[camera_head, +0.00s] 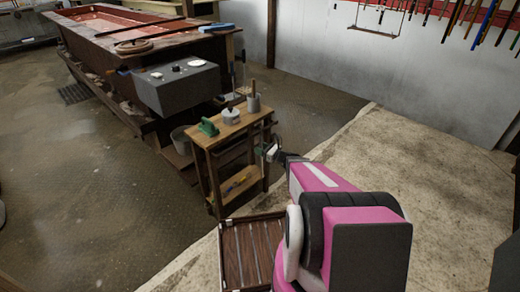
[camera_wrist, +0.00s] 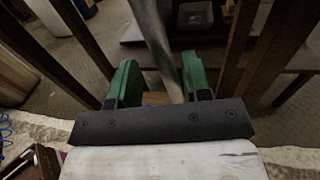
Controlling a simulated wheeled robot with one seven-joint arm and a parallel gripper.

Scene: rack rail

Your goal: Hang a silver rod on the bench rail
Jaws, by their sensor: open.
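My gripper (camera_head: 272,150) is at the near right side of a small wooden bench (camera_head: 231,126), just below its top. In the wrist view its two green fingers (camera_wrist: 160,85) are apart. The bench rail is not clearly visible behind my gripper. A brown slatted tray (camera_head: 226,262) on the floor has thin, pale silver strips (camera_head: 257,252) that look like rods.
A green tool (camera_head: 208,127), a lidded pot (camera_head: 230,116) and a cup with a handle (camera_head: 253,103) stand on the bench. A long wooden trough (camera_head: 100,45) with a grey box (camera_head: 178,86) is behind.

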